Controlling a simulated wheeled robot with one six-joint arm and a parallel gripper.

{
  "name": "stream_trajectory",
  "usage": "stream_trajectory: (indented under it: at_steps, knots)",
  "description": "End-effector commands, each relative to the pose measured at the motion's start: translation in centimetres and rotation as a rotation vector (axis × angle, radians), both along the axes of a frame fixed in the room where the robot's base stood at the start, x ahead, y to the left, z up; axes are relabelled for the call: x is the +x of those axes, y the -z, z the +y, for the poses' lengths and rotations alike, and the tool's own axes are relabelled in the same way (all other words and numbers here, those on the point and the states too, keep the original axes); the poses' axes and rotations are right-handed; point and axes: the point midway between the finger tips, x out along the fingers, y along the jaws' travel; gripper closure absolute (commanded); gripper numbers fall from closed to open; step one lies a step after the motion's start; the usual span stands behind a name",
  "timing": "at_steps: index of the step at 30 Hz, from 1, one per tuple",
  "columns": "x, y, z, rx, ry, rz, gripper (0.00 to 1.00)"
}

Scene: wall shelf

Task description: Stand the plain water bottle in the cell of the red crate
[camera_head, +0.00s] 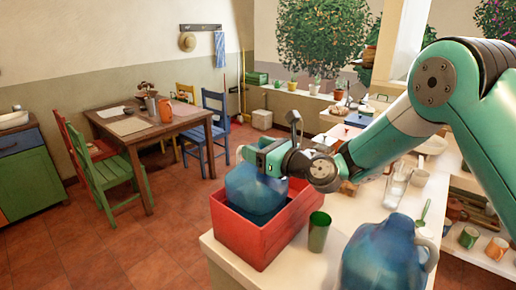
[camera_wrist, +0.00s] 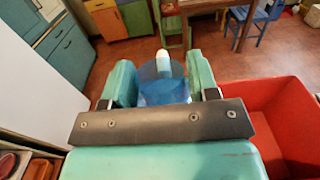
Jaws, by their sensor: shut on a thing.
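My gripper (camera_head: 258,157) is shut on a blue, see-through water bottle (camera_head: 255,192) with no handle in sight. In the wrist view the bottle (camera_wrist: 163,92) shows between the two fingers (camera_wrist: 160,82), with a pale cap at its far end. In the head view the bottle overlaps the opening of the red crate (camera_head: 236,233). Its lower end appears within the crate's outline; I cannot tell whether it touches the floor. The crate (camera_wrist: 287,100) lies to the right in the wrist view, partly hidden by my gripper. A second blue bottle (camera_head: 383,258), with a handle, stands nearer on the counter.
A green cup (camera_head: 319,231) stands on the white counter (camera_head: 300,262), just right of the crate. A clear glass (camera_head: 395,190) and other dishes stand farther right beneath my arm. A wooden table (camera_head: 150,125) with chairs is beyond, on the left.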

Motion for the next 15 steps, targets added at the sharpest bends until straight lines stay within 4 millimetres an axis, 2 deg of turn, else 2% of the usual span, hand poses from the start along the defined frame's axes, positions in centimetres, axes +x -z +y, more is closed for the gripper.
stream_trajectory:
  at_steps: [14,15]
  knots:
    - [0.0,1.2,0.0,0.001,0.001,-0.002,0.89]
    - [0.0,1.1,0.0,0.001,0.001,-0.002,0.37]
